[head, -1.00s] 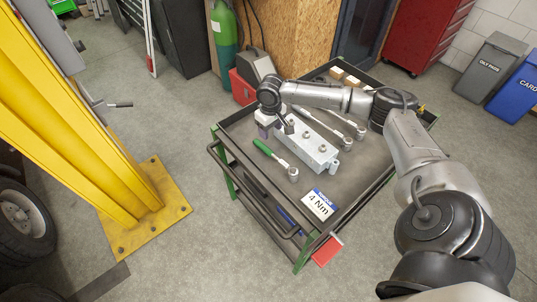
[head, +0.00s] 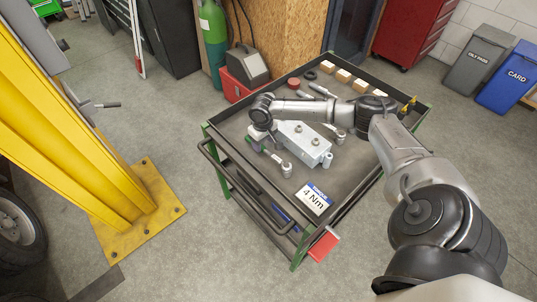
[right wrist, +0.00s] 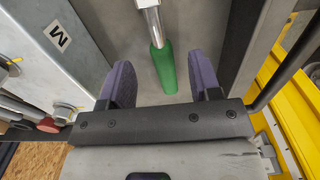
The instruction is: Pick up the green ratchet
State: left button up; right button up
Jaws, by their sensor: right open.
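The green ratchet lies on the tray of the tool cart. In the head view its metal head (head: 286,170) shows, while my right gripper (head: 264,141) partly hides its green handle. In the right wrist view the green handle (right wrist: 164,72) lies between the two purple fingers of the right gripper (right wrist: 160,66), with a gap on each side. The fingers are open and hold nothing. The ratchet's metal shaft (right wrist: 149,22) runs out beyond the fingertips. My left gripper is not in view.
A grey metal block (head: 305,146) lies close beside the ratchet. Other ratchets (right wrist: 22,110) lie beyond it. A 4 Nm card (head: 313,199) lies at the near corner of the cart (head: 345,197). A yellow column (head: 75,120) stands to the left.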

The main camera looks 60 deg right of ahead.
aim_at(263, 148)
notch_tip(263, 148, down, 5)
jog(key=shift+r+b, duration=0.2)
jog(key=shift+b, duration=0.45)
grip_shut()
